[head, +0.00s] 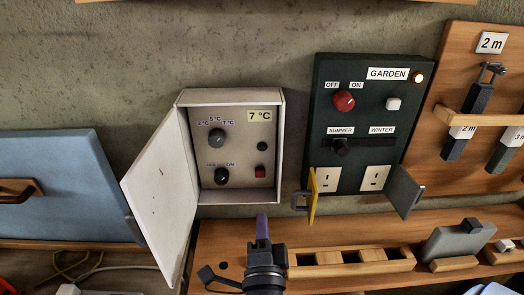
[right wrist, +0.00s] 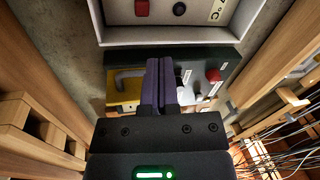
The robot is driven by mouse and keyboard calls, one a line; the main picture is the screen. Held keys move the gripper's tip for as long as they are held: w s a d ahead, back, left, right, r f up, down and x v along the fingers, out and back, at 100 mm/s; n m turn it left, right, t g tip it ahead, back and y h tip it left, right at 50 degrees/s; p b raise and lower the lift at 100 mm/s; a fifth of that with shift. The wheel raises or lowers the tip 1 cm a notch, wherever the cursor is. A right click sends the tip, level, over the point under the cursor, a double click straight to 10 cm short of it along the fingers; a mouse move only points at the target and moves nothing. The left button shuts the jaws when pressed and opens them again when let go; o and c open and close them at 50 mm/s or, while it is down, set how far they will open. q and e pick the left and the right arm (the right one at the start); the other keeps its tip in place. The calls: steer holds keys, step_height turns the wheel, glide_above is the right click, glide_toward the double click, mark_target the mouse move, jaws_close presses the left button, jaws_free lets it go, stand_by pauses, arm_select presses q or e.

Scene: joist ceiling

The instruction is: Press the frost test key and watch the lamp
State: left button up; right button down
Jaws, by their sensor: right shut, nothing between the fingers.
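The white control box (head: 236,98) hangs open on the wall, its door (head: 160,205) swung out to the left. Inside, at lower right, is the red square key (head: 260,171), and above it a round dark lamp (head: 262,146) that looks unlit. A "7 °C" label is at top right. My right gripper (head: 262,217) is shut and empty, its purple fingers just below the box, apart from the key. In the right wrist view the red key (right wrist: 141,8) and dark lamp (right wrist: 179,9) show at the top edge, beyond the fingertips (right wrist: 160,62). My left gripper is out of view.
The box also holds a temperature dial (head: 217,138) and an OFF/ON knob (head: 221,176). A wooden ledge (head: 330,278) with slotted blocks runs below.

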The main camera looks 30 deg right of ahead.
steer(key=s+a+m+g+y+p, duration=0.1)
steer(key=s+a+m+g+p, duration=0.1)
steer(key=b, duration=0.1)
glide_toward(259, 172)
steer(key=x, duration=0.6)
steer(key=shift+w+f, duration=0.25)
steer(key=shift+f, duration=0.15)
steer(key=shift+w+d, duration=0.3)
steer(key=shift+w, duration=0.15)
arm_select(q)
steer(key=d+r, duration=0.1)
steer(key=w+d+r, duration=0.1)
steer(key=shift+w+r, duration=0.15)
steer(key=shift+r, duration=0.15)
arm_select(e)
steer(key=shift+y, duration=0.3)
steer(key=shift+w+d+r+m, duration=0.2)
steer(key=shift+w+d+m, duration=0.1)
steer(key=shift+w, duration=0.1)
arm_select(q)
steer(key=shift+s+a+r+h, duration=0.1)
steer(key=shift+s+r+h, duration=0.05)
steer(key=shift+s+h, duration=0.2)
arm_select(e)
steer(key=shift+s+r, duration=0.1)
steer(key=shift+r, duration=0.1)
